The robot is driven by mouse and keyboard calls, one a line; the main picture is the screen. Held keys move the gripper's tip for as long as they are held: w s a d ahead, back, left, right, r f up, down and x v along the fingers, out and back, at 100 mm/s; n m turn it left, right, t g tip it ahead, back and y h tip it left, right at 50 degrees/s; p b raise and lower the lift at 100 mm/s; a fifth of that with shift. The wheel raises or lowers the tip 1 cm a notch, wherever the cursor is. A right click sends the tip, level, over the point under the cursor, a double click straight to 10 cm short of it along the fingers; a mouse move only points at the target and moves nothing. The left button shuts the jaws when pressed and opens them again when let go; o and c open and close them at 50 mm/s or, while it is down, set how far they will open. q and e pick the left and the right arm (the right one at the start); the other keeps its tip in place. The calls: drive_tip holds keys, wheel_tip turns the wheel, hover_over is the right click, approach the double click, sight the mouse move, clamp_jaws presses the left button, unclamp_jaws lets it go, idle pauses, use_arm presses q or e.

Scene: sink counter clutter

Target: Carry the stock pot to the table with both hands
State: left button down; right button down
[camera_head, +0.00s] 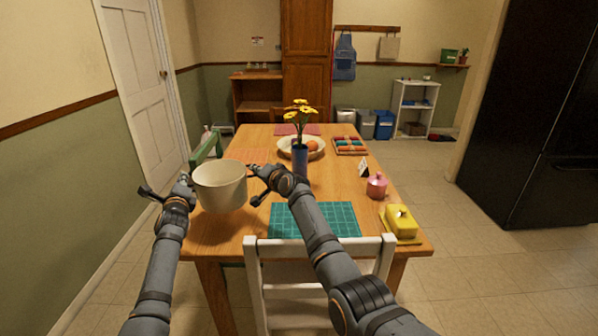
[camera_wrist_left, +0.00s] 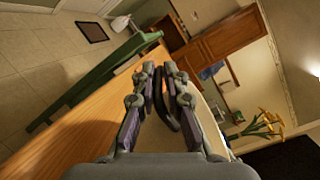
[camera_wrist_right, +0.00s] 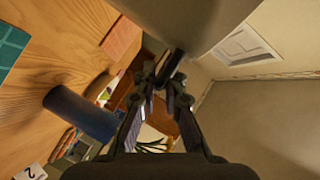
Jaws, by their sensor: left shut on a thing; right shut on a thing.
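The cream stock pot (camera_head: 220,187) is upright at the near left part of the wooden table (camera_head: 240,228), between my two grippers. I cannot tell whether its base touches the tabletop. My left gripper (camera_head: 187,182) is shut on a dark handle (camera_wrist_left: 163,100) at the pot's left side. My right gripper (camera_head: 257,172) is shut on the opposite handle (camera_wrist_right: 172,66) at the pot's right side. The pot's wall fills part of the right wrist view (camera_wrist_right: 165,20).
A blue vase (camera_head: 300,163) with yellow flowers stands right of my right gripper. A teal mat (camera_head: 335,219), pink jar (camera_head: 377,187) and yellow butter dish (camera_head: 402,222) lie to the right. A white chair (camera_head: 320,246) stands at the front edge, a green chair (camera_head: 205,149) at the left.

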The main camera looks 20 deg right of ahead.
use_arm(q)
drive_tip(key=shift+s+r, duration=0.1)
drive_tip(key=shift+r, duration=0.15)
use_arm(e)
drive_tip(key=shift+r, duration=0.3)
use_arm(q)
drive_tip(key=shift+f, duration=0.1)
use_arm(e)
drive_tip(key=shift+f, duration=0.1)
